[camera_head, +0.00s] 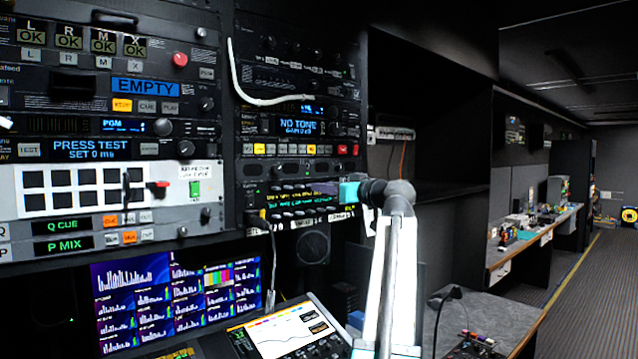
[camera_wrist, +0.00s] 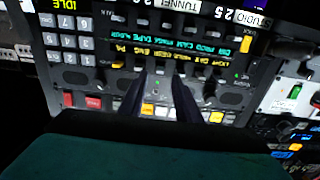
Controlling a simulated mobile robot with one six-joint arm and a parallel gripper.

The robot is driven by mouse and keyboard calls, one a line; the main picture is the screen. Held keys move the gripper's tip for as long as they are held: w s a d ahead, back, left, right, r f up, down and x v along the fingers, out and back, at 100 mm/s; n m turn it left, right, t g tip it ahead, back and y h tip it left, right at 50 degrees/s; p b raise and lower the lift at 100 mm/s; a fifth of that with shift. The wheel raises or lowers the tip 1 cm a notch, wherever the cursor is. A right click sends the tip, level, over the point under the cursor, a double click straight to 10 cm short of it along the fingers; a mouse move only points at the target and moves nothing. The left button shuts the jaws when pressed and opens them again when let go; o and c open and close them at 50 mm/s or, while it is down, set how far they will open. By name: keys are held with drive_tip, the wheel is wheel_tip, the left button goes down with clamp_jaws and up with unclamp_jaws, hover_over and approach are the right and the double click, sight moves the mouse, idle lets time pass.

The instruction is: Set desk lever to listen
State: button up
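The intercom panel (camera_head: 295,200) is in the rack left of my gripper (camera_head: 352,192) in the head view. It carries a row of small black levers and lit text displays. In the wrist view the panel (camera_wrist: 90,75) appears upside down, with levers (camera_wrist: 170,20) along the top and two lines of lit names. I cannot make out a label reading desk, nor any lever's exact position. My gripper (camera_wrist: 160,80) shows there as two dark fingers with a gap between them, open and empty. They point at the panel; whether they touch it is unclear.
A red button and keypad (camera_wrist: 65,40) sit at the left in the wrist view. In the head view, a white cable (camera_head: 250,95) hangs on the rack, a monitor (camera_head: 175,300) and a tilted touchscreen (camera_head: 285,330) stand below. A long desk (camera_head: 510,258) runs along the right.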

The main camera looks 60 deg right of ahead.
sight(309, 185)
drive_tip(key=p+x, duration=0.1)
drive_tip(key=x, duration=0.3)
clamp_jaws()
